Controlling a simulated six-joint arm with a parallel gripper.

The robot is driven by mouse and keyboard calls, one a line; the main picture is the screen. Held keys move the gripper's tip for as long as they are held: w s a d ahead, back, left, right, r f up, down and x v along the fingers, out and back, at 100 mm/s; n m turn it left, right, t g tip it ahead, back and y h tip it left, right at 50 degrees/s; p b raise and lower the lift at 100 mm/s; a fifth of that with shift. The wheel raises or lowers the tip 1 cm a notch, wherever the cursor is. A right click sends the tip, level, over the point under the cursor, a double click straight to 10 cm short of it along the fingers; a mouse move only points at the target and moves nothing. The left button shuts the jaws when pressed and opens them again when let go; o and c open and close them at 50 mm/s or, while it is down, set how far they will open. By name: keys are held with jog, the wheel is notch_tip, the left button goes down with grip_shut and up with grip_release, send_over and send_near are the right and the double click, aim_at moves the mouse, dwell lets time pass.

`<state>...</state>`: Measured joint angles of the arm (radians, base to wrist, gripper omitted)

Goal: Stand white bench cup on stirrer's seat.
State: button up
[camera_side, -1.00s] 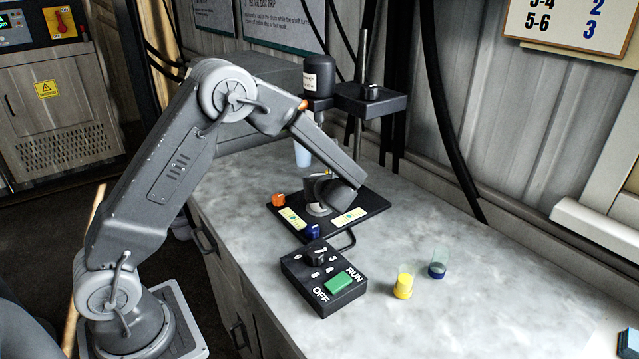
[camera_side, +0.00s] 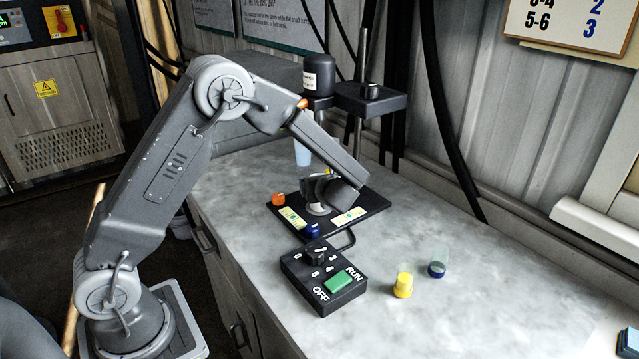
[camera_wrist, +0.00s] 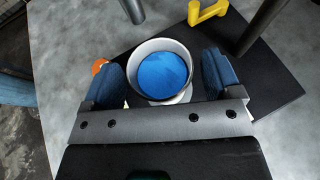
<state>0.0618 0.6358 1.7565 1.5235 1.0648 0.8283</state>
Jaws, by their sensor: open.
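The white cup (camera_wrist: 186,95), with blue inside, stands upright between the two fingers of my gripper (camera_wrist: 164,80) in the wrist view. My gripper is open, with a blue-padded finger on each side of the cup. A pale rim or ring shows under the cup, over the stirrer's black base plate (camera_wrist: 268,95); I cannot tell how exactly the cup sits on the seat. In the side view my gripper (camera_side: 322,188) is low over the base plate (camera_side: 374,203), and the wrist hides most of the cup. A pale round piece (camera_side: 318,209) shows just below it.
The stirrer's motor head (camera_side: 319,76) and post stand behind my gripper. Orange (camera_side: 278,199) and blue (camera_side: 313,230) knobs sit by the plate. A black control box (camera_side: 324,280), a yellow cup (camera_side: 403,285) and a clear, dark-bottomed cup (camera_side: 437,263) stand in front.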

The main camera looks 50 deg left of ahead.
jog(key=v, duration=1)
jog(key=s+d+r+n+h, duration=0.2)
jog(key=s+r+n+h, duration=0.1)
jog(key=s+n, duration=0.4)
jog(key=s+d+r+n+h, duration=0.3)
jog(key=s+r+n+h, duration=0.1)
jog(key=s+n, duration=0.4)
jog(key=s+d+r+n+h, duration=0.3)
jog(key=s+n+h, duration=0.2)
jog(key=s+n, duration=0.2)
jog(key=shift+s+r+t+h, duration=0.3)
jog(key=shift+s+r, duration=0.05)
jog(key=shift+s, duration=0.6)
